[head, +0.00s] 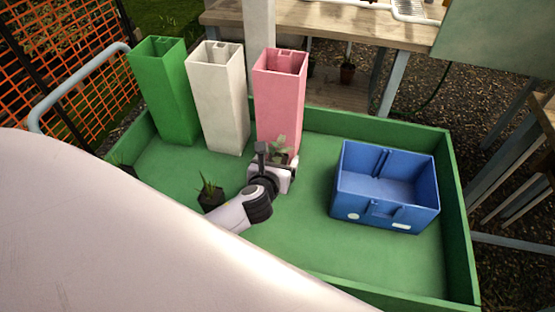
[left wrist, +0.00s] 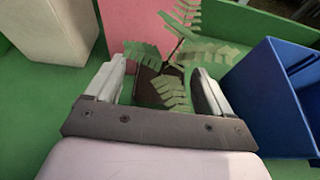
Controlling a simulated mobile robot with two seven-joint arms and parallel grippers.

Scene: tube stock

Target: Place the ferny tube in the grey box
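The ferny plant (head: 280,146) stands in the green tray in front of the pink box. In the left wrist view its fronds (left wrist: 185,48) spread above a dark pot (left wrist: 147,88). My left gripper (head: 274,162) is at the plant. In the left wrist view its two fingers (left wrist: 158,78) are apart, with the pot between and beyond them and a gap on each side. No plainly grey box shows; the nearest in colour is the tall off-white box (head: 219,100), also in the left wrist view (left wrist: 50,28). My right gripper is not in view.
A tall green box (head: 163,92) and a tall pink box (head: 280,95) flank the off-white one. A blue crate (head: 385,190) stands at the right, empty as far as I see. A grassy plant (head: 210,195) stands left of my gripper. The green tray's rim (head: 457,220) surrounds them.

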